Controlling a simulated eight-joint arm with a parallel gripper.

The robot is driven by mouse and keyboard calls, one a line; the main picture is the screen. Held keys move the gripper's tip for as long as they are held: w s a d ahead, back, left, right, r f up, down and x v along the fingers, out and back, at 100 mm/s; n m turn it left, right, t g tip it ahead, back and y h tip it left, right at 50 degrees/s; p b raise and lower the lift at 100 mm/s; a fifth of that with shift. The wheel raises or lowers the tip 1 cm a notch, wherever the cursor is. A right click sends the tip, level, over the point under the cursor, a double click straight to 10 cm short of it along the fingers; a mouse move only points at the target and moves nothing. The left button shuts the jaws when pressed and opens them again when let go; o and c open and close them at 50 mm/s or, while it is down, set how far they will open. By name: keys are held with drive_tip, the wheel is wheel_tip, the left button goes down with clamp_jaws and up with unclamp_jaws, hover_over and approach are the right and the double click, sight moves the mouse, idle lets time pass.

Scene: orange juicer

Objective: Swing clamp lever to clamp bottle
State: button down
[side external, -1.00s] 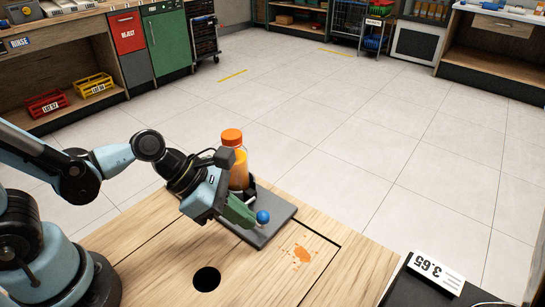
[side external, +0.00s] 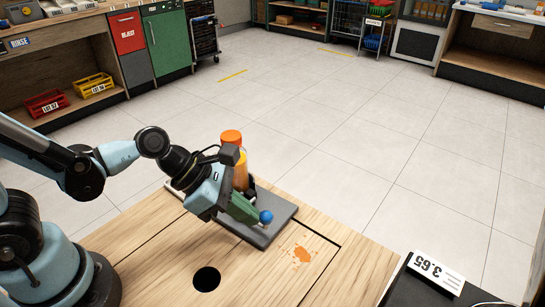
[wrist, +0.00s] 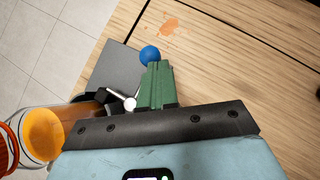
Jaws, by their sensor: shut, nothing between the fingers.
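The bottle (side external: 240,172) has an orange cap and orange juice and stands upright on a dark grey base plate (side external: 272,229). My gripper covers part of it. In the wrist view the bottle (wrist: 45,133) shows at the lower left. The clamp lever's blue ball knob (side external: 266,216) is just beyond my fingertips; the knob (wrist: 150,55) also shows in the wrist view, with part of the metal linkage (wrist: 129,102) beside the bottle. My gripper (wrist: 157,65) has green fingers, shut and empty, right at the knob. I cannot tell whether they touch it.
The wooden table (side external: 150,243) has a round dark hole (side external: 207,279) in front. An orange juice spill (side external: 301,252) lies right of the plate. A price sign (side external: 435,272) stands on a dark surface at the lower right. The table between the hole and the spill is clear.

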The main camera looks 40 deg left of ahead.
drive_tip(key=v, duration=1.2)
drive_tip(key=shift+s+f, duration=0.15)
drive_tip(key=shift+s, duration=0.05)
idle(0.4)
drive_tip(key=w+a+f+m+t+y, duration=0.1)
drive_tip(key=w+a+m+y, duration=0.1)
drive_tip(key=m, duration=1)
drive_tip(key=w+a+m+t+y, duration=0.1)
drive_tip(key=w+a+m+y, duration=0.2)
drive_tip(key=m, duration=1)
drive_tip(key=a+y, duration=0.1)
drive_tip(key=a, duration=0.2)
drive_tip(key=shift+w+a+f, duration=0.2)
drive_tip(key=shift+f, duration=0.2)
